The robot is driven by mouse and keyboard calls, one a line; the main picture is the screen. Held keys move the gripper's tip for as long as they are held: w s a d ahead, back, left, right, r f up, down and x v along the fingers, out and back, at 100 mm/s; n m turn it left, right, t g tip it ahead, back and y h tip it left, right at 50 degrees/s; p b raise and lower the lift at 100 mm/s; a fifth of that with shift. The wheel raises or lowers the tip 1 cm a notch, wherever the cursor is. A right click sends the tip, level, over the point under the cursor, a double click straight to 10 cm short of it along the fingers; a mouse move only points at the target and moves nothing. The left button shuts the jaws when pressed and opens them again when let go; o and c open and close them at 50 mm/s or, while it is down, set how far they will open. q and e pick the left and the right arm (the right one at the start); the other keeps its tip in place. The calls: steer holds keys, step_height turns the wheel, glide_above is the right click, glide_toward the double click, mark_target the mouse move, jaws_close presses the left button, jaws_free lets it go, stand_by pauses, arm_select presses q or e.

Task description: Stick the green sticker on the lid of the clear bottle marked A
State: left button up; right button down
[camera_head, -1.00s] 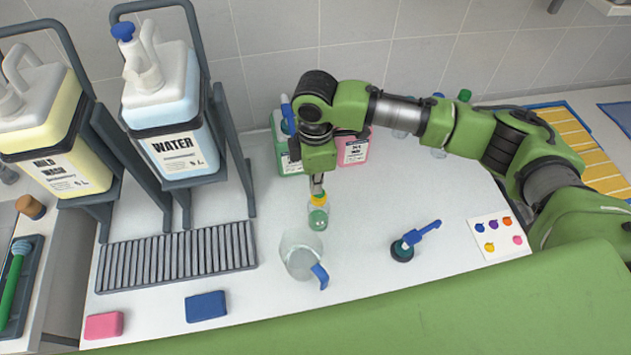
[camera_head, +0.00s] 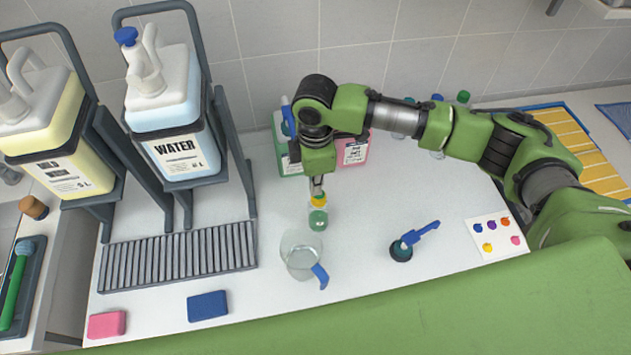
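My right gripper (camera_head: 317,187) points down, with its fingers close together, just above a small clear bottle (camera_head: 318,219). A yellow piece (camera_head: 318,200) sits between the fingertips and the bottle; I cannot tell whether it is a lid or is held. A green patch shows in the bottle's outline; whether it is a sticker or contents is unclear. No letter is readable on it. The sticker sheet (camera_head: 499,238) at the right carries blue, purple, orange, yellow and pink stickers; I see no green one on it. My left gripper is not in view.
A clear jug (camera_head: 301,256) with a blue handle stands just in front of the bottle. Green (camera_head: 283,153) and pink (camera_head: 352,151) containers stand behind. A drain grid (camera_head: 178,259) lies left.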

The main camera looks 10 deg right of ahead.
steer(key=shift+f, duration=0.6)
stand_by(0.7)
stand_by(0.4)
steer(key=c, duration=2.2)
jaws_free()
steer(key=o, duration=0.6)
steer(key=shift+c, duration=0.2)
steer(key=shift+r, duration=0.15)
step_height(320, 180, up, 5)
steer(key=p, duration=0.5)
